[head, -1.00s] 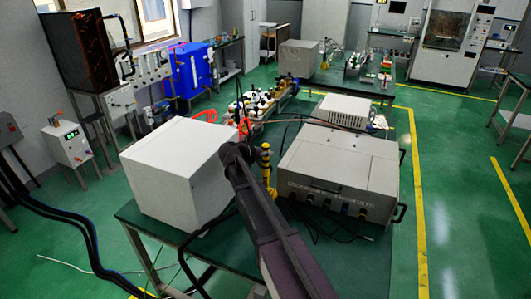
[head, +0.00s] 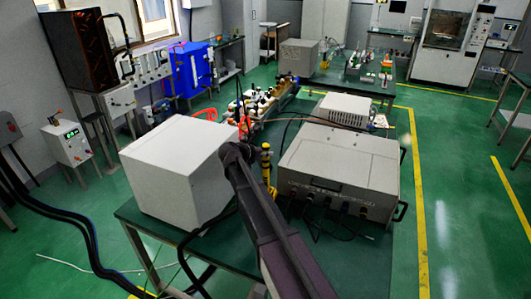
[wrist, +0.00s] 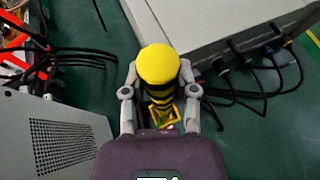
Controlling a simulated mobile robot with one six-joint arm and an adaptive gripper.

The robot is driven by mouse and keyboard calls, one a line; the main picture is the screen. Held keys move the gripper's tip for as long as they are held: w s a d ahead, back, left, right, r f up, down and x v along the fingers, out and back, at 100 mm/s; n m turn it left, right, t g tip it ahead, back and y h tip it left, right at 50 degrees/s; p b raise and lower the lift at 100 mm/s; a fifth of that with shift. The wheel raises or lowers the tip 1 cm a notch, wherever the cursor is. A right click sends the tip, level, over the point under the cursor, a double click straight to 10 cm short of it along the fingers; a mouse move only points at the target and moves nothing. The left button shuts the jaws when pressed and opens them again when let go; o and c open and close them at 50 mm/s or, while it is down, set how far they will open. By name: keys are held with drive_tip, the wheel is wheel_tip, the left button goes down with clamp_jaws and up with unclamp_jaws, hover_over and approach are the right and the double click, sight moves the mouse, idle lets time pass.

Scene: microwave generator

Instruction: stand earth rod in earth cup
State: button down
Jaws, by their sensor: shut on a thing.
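The earth rod, banded yellow and black, stands near upright between the white box and the large grey unit in the head view (head: 266,160). In the wrist view its round yellow end (wrist: 158,63) faces the camera. My gripper (wrist: 158,82) is shut on the rod, one finger on each side. In the head view my arm hides most of the gripper. A small yellow frame (wrist: 166,116) shows below the rod, between the fingers; it may be the earth cup. The rod's lower end is hidden, so I cannot tell whether it is inside the cup.
The white box (head: 178,168) stands close to the left and the large grey unit (head: 340,170) close to the right. Black cables (wrist: 245,75) run from the grey unit's front. The green tabletop (head: 345,255) is clear towards the front right.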

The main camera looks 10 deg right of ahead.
drive_tip(key=shift+f, duration=0.35)
idle(0.4)
drive_tip(key=shift+c, duration=1.5)
unclamp_jaws()
drive_tip(key=shift+r, duration=0.1)
wheel_tip(320, 180, up, 13)
drive_tip(key=p, duration=1.2)
drive_tip(key=shift+r+p, duration=0.1)
drive_tip(key=shift+p, duration=0.25)
